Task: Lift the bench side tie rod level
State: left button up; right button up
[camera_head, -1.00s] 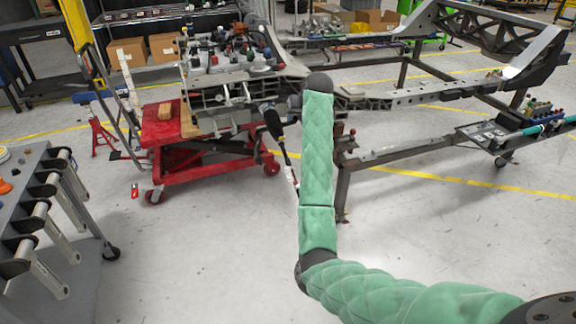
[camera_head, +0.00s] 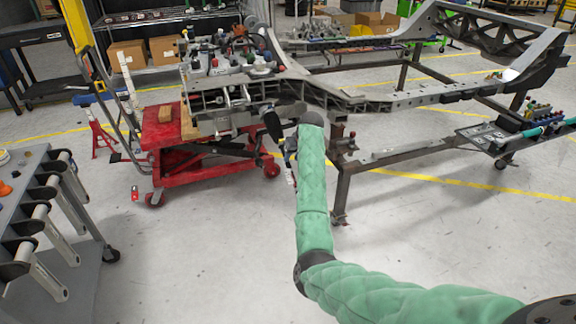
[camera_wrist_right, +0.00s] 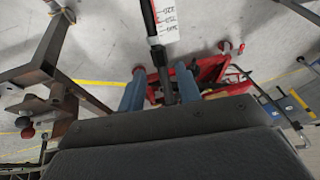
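The bench side tie rod hangs at a steep tilt by the near end of the chassis assembly, with its black ribbed boot (camera_head: 272,124) at the top and its thin shaft running down and right. In the right wrist view the rod (camera_wrist_right: 154,22) runs between the two blue fingers of my right gripper (camera_wrist_right: 158,80). The fingers look apart, with a gap on the left of the rod; contact on the right is unclear. In the head view my right gripper (camera_head: 287,144) is small, beside the rod and partly hidden by my wrist. My left gripper is out of view.
A red lift cart (camera_head: 195,172) stands under the assembly on the left. The grey chassis frame (camera_head: 400,100) and its legs stand right of my arm. A grey side cart (camera_head: 78,245) is at the lower left. The floor in front is clear.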

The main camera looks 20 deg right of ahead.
aim_at(288, 163)
jog(key=shift+x, duration=3)
grip_shut()
